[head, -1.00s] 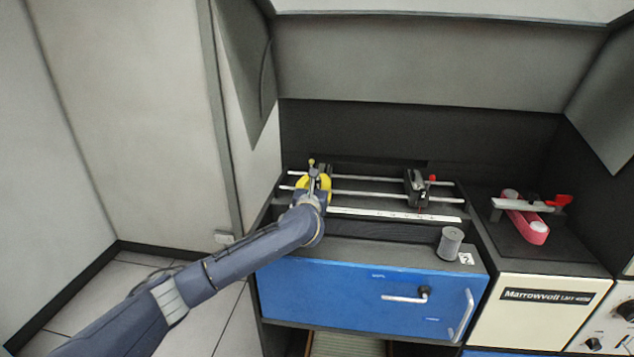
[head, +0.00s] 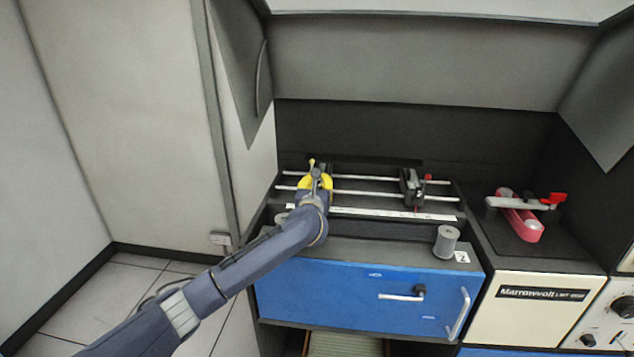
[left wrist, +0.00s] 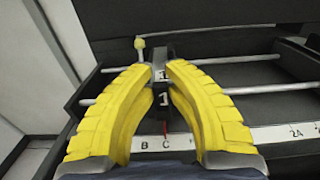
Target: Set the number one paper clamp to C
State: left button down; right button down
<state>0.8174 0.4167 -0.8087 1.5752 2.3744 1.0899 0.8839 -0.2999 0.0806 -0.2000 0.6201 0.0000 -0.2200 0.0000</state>
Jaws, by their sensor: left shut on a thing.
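The number one paper clamp (left wrist: 163,73) is a black block marked 1, on the metal rails, with a pale yellow-tipped lever (left wrist: 140,43) at its far left. Its red pointer (left wrist: 165,128) stands at or very near the C on the white lettered scale (left wrist: 260,138) in the left wrist view. My left gripper (left wrist: 160,70), with yellow ribbed fingers, is shut on this clamp; in the head view the left gripper (head: 315,181) hides most of it. A second black clamp (head: 411,187) with a red-tipped lever sits farther right on the rails. My right gripper is not in view.
The rails (head: 365,193) are clear between the two clamps. A grey cylinder (head: 446,241) stands at the front right of the ledge above a blue drawer front (head: 350,298). A pink-red roll device (head: 523,222) with a red lever is farther right.

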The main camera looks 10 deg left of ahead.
pick_arm(q)
jog(key=c, duration=1.4)
grip_release()
jog(key=shift+d, duration=0.2)
jog(key=shift+o, duration=0.2)
jog(key=s+d, duration=0.1)
jog(key=s, duration=1.1)
jog(key=shift+d, duration=0.2)
